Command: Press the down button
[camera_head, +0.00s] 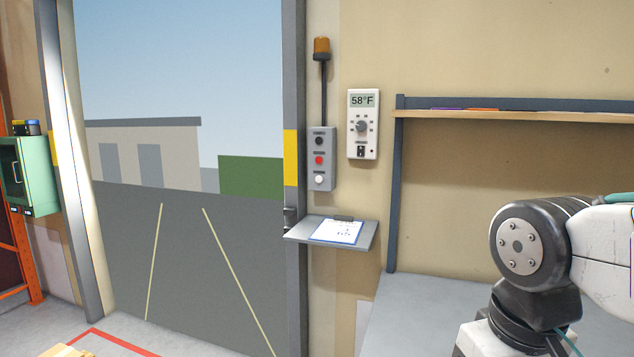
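A grey button box (322,182) is mounted on the wall just right of the open doorway. It carries a black button (319,141) at the top, a red button (319,160) in the middle and a white button (319,179) at the bottom. Small labels sit by the buttons, too small to read, so I cannot tell which one is marked down. Part of my arm shows at the lower right, well apart from the box. My gripper is outside the view.
An amber beacon (321,48) stands above the box. A thermostat panel (363,150) reading 58°F hangs to its right. A small shelf (366,236) with a clipboard (337,231) juts out below. A dark-framed wall shelf (399,190) and a grey surface (420,310) lie further right.

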